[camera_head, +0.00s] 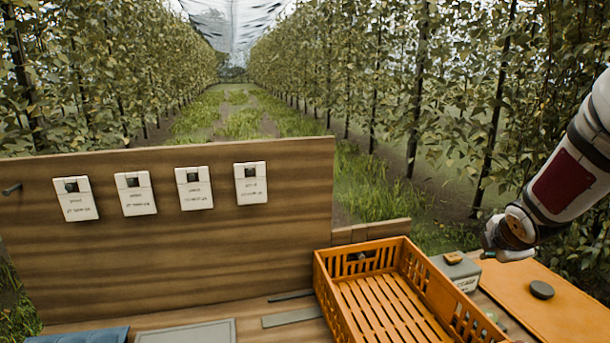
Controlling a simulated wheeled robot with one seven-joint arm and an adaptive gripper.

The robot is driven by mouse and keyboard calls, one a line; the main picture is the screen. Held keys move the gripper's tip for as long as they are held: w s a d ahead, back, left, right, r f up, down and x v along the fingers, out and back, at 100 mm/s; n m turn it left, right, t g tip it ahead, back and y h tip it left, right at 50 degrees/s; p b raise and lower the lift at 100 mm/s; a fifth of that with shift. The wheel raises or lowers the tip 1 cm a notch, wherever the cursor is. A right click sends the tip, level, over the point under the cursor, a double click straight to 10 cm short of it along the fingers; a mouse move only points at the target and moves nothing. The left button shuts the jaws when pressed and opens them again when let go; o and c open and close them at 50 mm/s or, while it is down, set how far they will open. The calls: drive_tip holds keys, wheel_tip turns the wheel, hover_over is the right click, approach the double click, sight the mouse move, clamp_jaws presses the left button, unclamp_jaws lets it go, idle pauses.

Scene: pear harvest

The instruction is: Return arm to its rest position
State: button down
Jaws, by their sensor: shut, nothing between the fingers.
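My arm (570,175), white and grey with a dark red panel, comes in from the right edge and slants down to the left. My gripper (507,250) is at its lower end, small and partly turned away, and looks shut and empty. It hangs above the right side of the bench, to the right of the orange crate (428,285) and apart from it. The slatted floor of the crate shows bare where I can see it.
An upright wooden panel (180,240) with several white cards stands at left. Leafy tree rows flank a grassy lane behind.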

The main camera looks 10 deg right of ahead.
drive_tip(key=s+a+r+m+g, duration=0.1)
drive_tip(key=s+a+r+m, duration=0.35)
drive_tip(key=a, duration=0.25)
drive_tip(key=s+a+r+m, duration=0.4)
drive_tip(key=s+a+r, duration=0.15)
drive_tip(key=a, duration=0.25)
drive_tip(key=s+a+m+g+y, duration=0.1)
drive_tip(key=s+a+m+y, duration=0.3)
drive_tip(key=s+a, duration=0.9)
drive_tip(key=s+m, duration=0.3)
drive_tip(key=shift+s+a+m+g, duration=0.35)
drive_tip(key=shift+s+g, duration=0.05)
